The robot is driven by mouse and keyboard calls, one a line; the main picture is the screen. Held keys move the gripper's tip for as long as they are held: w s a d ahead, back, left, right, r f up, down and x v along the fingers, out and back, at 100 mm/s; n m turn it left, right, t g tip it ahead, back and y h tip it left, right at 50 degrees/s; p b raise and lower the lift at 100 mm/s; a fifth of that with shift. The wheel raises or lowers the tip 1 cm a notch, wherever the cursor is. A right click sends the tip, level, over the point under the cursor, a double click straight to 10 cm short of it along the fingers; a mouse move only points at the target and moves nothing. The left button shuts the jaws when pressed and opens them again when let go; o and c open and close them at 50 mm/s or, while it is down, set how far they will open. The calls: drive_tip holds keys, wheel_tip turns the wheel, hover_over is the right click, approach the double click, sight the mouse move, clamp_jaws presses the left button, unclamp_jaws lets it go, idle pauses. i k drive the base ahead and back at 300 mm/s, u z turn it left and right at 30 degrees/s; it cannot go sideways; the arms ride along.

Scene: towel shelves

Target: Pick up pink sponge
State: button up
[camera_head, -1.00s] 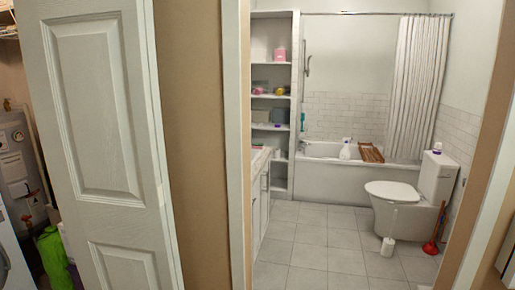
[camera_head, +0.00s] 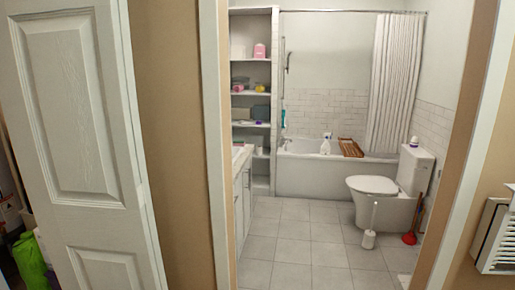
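White open shelves (camera_head: 275,70) stand in the bathroom beyond the doorway, left of the tub. A pink container-like object (camera_head: 260,51) sits on an upper shelf. A small pink item (camera_head: 238,88) lies on the shelf below it, beside a yellow item (camera_head: 260,87). At this distance I cannot tell whether either pink thing is the sponge. My gripper is not in view.
A white panelled door (camera_head: 75,110) stands at the left. The doorway opens onto clear grey tile floor (camera_head: 285,240). A vanity (camera_head: 240,195) lines the left wall. A toilet (camera_head: 375,187), toilet brush (camera_head: 369,238) and plunger (camera_head: 410,238) stand right, before the bathtub (camera_head: 310,177).

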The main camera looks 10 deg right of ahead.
sight(236, 143)
drive_tip(key=z, duration=0.65)
drive_tip(key=i, duration=3.75)
drive_tip(key=z, duration=0.05)
